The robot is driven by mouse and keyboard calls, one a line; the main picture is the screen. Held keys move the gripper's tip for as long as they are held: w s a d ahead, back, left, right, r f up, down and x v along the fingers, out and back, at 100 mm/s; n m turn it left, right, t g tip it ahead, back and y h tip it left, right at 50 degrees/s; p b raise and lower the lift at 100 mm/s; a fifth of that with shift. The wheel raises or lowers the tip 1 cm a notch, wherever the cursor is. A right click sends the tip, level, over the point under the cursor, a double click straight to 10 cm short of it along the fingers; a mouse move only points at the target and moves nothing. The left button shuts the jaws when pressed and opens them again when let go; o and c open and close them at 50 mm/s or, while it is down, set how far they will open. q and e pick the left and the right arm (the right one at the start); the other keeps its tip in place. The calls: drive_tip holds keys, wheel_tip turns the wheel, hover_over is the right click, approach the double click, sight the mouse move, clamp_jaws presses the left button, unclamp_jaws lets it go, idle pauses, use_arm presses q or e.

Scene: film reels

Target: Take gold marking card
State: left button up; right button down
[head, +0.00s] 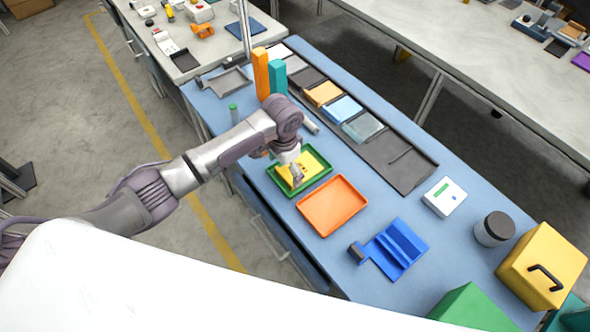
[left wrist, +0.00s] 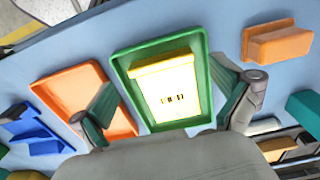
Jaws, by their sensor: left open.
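A yellow card (head: 312,161) with dark print lies in a green tray (head: 313,183) on the blue bench top. In the left wrist view the card (left wrist: 178,97) has a thicker yellow strip along its far edge, and the green tray (left wrist: 126,85) surrounds it. My left gripper (head: 292,180) is over the tray, pointing down. In the left wrist view its open fingers (left wrist: 165,90) stand on either side of the card, with nothing held between them. The gap between fingertips and card is hard to judge. My right gripper is not in view.
An orange tray (head: 333,206) sits close beside the green one. A blue holder (head: 396,249), a white device (head: 444,196), a dark jar (head: 494,229) and a yellow case (head: 541,265) stand to the right. Orange (head: 261,73) and teal (head: 278,78) upright blocks stand behind the arm.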

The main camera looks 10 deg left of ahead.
use_arm(q)
drive_tip(key=shift+f, duration=1.45)
drive_tip(key=shift+r, duration=0.1)
drive_tip(key=c, duration=1.1)
drive_tip(key=shift+c, duration=0.2)
drive_tip(key=shift+r, duration=0.55)
wheel_tip(320, 180, up, 2)
drive_tip(key=shift+w+r+b, duration=0.1)
drive_tip(key=shift+r+b, duration=0.15)
drive_tip(key=shift+b, duration=0.15)
drive_tip(key=s+d+r+b, duration=0.1)
drive_tip(key=s+d+r, duration=0.1)
drive_tip(key=d, duration=0.3)
drive_tip(key=s+d+r, duration=0.3)
drive_tip(key=d+r, duration=0.2)
drive_tip(key=shift+d+r+b, duration=0.2)
drive_tip(key=shift+d+b, duration=0.15)
drive_tip(key=shift+b, duration=0.05)
drive_tip(key=o, duration=0.6)
drive_tip(key=c, duration=0.6)
